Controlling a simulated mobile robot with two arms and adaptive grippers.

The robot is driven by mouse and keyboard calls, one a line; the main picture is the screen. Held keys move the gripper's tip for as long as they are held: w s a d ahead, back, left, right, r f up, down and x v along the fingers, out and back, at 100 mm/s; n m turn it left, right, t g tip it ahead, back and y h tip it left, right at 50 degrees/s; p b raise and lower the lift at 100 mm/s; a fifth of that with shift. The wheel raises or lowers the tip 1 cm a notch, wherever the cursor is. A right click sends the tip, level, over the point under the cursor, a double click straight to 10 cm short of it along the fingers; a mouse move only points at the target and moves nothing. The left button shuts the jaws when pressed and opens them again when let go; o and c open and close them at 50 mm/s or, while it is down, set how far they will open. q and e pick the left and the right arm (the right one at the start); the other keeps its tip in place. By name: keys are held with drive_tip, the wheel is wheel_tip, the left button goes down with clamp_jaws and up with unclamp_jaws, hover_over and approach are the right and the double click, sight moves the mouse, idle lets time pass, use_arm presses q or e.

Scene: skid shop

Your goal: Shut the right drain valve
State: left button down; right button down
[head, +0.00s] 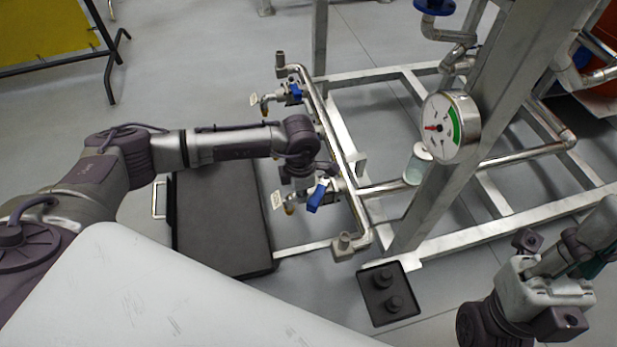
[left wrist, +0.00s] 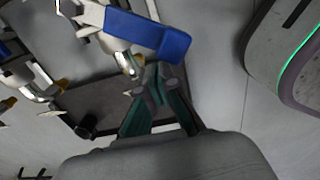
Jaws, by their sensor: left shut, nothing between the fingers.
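Two drain valves with blue lever handles sit on the left pipe of the skid in the head view. The nearer valve (head: 317,195) has its blue handle angled down beside a white tag. The farther valve (head: 294,93) is up the pipe. In the left wrist view a blue handle (left wrist: 148,35) lies large and close, crosswise above the fingertips. My left gripper (left wrist: 155,78) is shut and empty, with its tips just by that handle; contact cannot be told. In the head view the left wrist hides part of the nearer valve. My right gripper (head: 592,262) is at the lower right, its fingers mostly hidden.
A dark flat tray (head: 225,220) lies on the floor under the valves. A small black plate with knobs (head: 390,291) sits near the skid corner. A round gauge (head: 450,126) and metal posts stand right of the valves. Grey floor is open at upper left.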

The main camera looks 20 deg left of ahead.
sight(317, 204)
use_arm(q)
drive_tip(key=shift+s+d, duration=0.2)
drive_tip(key=shift+d, duration=0.95)
drive_tip(key=shift+d, duration=1.05)
drive_tip(key=shift+w+d, duration=0.15)
drive_tip(key=shift+d, duration=0.35)
drive_tip(key=shift+a, duration=0.1)
